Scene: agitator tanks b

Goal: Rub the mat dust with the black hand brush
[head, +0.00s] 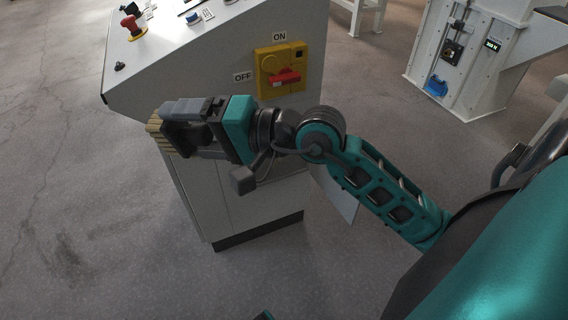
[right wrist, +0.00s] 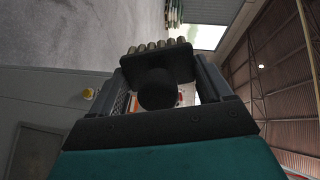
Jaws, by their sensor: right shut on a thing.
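My right gripper (head: 190,125) is shut on the black hand brush (head: 176,139), held in the air in front of the control console. The brush's pale yellow bristles (head: 155,127) point left, away from the gripper. In the right wrist view the black brush (right wrist: 157,88) sits between the two fingers, with its bristle tufts (right wrist: 160,46) beyond its block. No mat or mat dust can be made out in either view. My left gripper is not in view.
The white console (head: 235,195) stands directly behind the right gripper. It carries a yellow switch box (head: 268,60) with a red handle and a red knob (head: 133,25) on top. A white machine (head: 465,60) stands at right. The grey floor (head: 60,170) at left is open.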

